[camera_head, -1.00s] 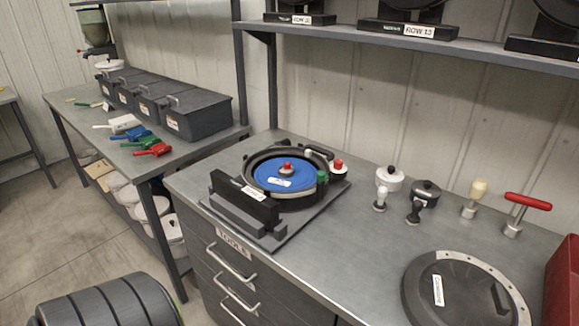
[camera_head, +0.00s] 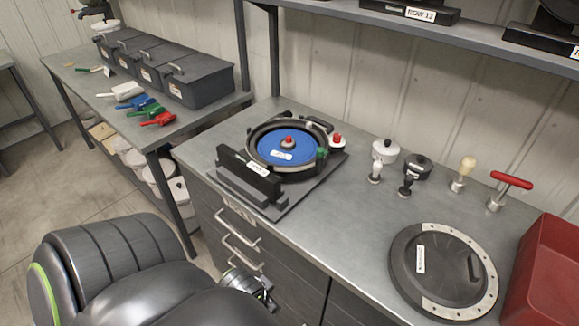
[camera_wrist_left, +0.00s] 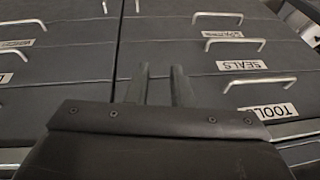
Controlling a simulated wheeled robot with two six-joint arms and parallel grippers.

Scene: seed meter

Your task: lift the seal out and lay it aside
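The seed meter (camera_head: 262,183) lies on the grey bench with a blue disc (camera_head: 300,153) in its round black housing. A red-topped knob sits at the disc's centre. No part there is clearly recognisable as the seal. A round black cover (camera_head: 412,283) lies at the bench's right, with a pale, hole-dotted curved band (camera_head: 487,283) along part of its rim; I cannot tell whether this is the seal. My left gripper (camera_head: 265,291) is low in front of the drawers. In the left wrist view, its two fingers (camera_wrist_left: 162,86) stand apart and empty. My right gripper is out of view.
Drawers (camera_wrist_left: 200,85) below the bench have protruding handles. Small pots and hand tools (camera_head: 497,204) stand behind the cover, with a red bin (camera_head: 550,275) at right. Bare bench top (camera_head: 330,225) lies between meter and cover. A shelf overhangs the back.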

